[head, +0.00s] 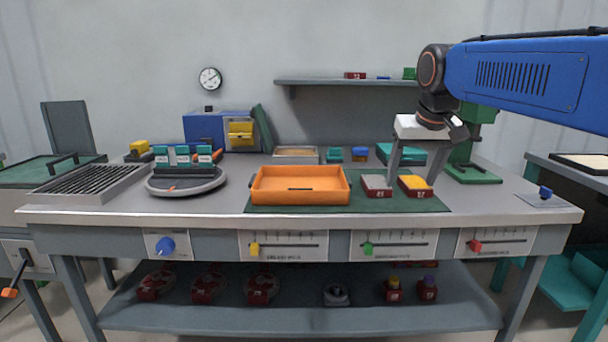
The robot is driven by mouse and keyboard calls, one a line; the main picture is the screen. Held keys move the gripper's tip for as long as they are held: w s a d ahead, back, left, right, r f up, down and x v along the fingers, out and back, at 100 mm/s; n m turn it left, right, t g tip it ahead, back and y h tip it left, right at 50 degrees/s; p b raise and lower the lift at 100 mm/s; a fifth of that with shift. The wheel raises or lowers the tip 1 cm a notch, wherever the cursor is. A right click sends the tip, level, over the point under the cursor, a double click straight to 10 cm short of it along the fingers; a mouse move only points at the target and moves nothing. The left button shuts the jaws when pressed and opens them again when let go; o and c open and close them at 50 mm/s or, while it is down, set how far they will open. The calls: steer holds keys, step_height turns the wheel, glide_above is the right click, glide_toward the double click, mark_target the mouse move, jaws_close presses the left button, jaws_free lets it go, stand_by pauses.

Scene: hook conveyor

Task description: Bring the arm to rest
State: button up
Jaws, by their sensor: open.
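My blue arm (530,75) reaches in from the right edge at the height of the wall shelf. My gripper (411,181) points down above the right part of the workbench, its two grey fingers spread wide. It looks open, with nothing visible held between the fingers. Its fingertips are close to two small dark red blocks on the green mat, one with a grey top (376,186) and one with a yellow top (415,186). I cannot tell whether a fingertip touches either block.
An orange tray (300,197) lies left of the blocks on the mat (400,206). A round turntable (186,186) with teal pieces and a grated tray (85,186) stand further left. A green stand (472,172) rises close behind my gripper on the right. The bench front (120,215) is clear.

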steer(key=s+d+f, duration=0.2)
steer(key=s+f, duration=1)
steer(key=s, duration=0.1)
steer(key=s+d+f, duration=0.2)
steer(key=s+f, duration=0.9)
steer(key=s, duration=0.3)
steer(key=shift+s+f, duration=0.3)
steer(key=shift+f, duration=0.05)
